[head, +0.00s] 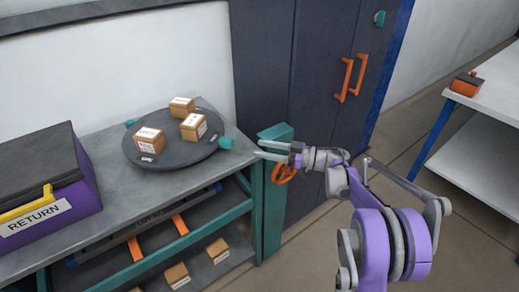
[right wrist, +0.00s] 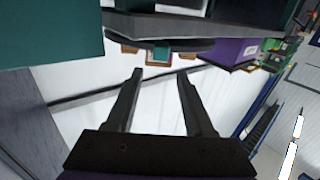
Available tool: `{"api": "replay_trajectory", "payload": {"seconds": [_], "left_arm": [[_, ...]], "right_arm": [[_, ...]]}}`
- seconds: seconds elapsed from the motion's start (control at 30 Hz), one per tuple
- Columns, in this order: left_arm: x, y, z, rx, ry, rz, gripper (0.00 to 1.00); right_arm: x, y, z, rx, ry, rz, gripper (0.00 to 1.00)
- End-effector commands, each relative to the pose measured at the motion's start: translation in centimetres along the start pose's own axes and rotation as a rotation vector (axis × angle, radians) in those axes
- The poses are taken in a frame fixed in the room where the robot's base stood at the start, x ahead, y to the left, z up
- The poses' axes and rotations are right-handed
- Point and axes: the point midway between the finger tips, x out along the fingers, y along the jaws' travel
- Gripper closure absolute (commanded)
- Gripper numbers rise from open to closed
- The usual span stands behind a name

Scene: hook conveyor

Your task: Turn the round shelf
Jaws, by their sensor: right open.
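The round shelf (head: 180,153) is a dark grey disc on the grey bench top, with three small cardboard boxes on it: one at the left (head: 149,139), one at the right (head: 193,127) and one at the back (head: 182,106). A teal knob (head: 226,143) sticks out at its right rim. Another teal piece (head: 129,123) shows at its back left. My right gripper (head: 258,149) is open and empty, just right of the right knob and apart from it. In the right wrist view, turned upside down, the open fingers (right wrist: 160,72) point towards the shelf edge (right wrist: 165,43). My left gripper is out of view.
A purple bin (head: 82,195) marked RETURN stands left on the bench. A teal post (head: 274,133) stands close beside my right gripper. A dark cabinet with orange handles (head: 343,80) is behind. More boxes (head: 177,275) lie on the lower shelf.

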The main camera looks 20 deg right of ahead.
Motion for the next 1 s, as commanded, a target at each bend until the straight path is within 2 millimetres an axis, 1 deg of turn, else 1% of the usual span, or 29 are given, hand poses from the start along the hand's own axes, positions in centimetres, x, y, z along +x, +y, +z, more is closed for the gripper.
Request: {"api": "replay_trajectory", "payload": {"seconds": [0.03, 0.07, 0.1, 0.17, 0.2, 0.27, 0.33, 0.43, 0.57, 0.63, 0.8, 0.9, 1.0], "left_arm": [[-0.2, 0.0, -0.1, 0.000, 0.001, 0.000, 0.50], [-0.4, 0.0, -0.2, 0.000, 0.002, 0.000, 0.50], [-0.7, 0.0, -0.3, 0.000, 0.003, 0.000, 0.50], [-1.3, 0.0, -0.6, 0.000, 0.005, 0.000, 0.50], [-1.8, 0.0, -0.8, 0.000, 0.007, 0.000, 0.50], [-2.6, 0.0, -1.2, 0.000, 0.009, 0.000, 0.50], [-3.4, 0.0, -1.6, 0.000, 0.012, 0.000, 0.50], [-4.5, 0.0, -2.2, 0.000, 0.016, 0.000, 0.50], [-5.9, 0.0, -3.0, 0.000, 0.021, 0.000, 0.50], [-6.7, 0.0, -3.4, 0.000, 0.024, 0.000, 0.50], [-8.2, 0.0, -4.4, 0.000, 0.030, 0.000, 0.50], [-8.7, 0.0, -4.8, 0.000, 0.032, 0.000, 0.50], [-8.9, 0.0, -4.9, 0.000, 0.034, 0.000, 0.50]], "right_arm": [[0.4, -0.2, -0.2, -0.025, 0.009, 0.008, 0.58], [0.7, -0.3, -0.4, -0.052, 0.018, 0.018, 0.63], [1.2, -0.6, -0.6, -0.102, 0.032, 0.039, 0.70], [2.2, -1.0, -1.2, -0.204, 0.058, 0.087, 0.81], [2.9, -1.4, -1.6, -0.286, 0.074, 0.128, 0.88], [3.9, -2.1, -2.1, -0.420, 0.091, 0.203, 0.99], [4.8, -3.1, -2.7, -0.575, 0.092, 0.300, 1.00], [5.5, -4.8, -3.2, -0.778, 0.050, 0.433, 1.00], [5.6, -7.3, -3.2, -1.008, -0.072, 0.578, 1.00], [5.3, -8.9, -3.0, -1.115, -0.166, 0.633, 1.00], [4.0, -12.7, -1.8, -1.321, -0.412, 0.669, 1.00], [3.3, -14.4, -1.0, -1.398, -0.522, 0.647, 1.00], [2.8, -15.5, -0.5, -1.444, -0.590, 0.623, 1.00]]}}
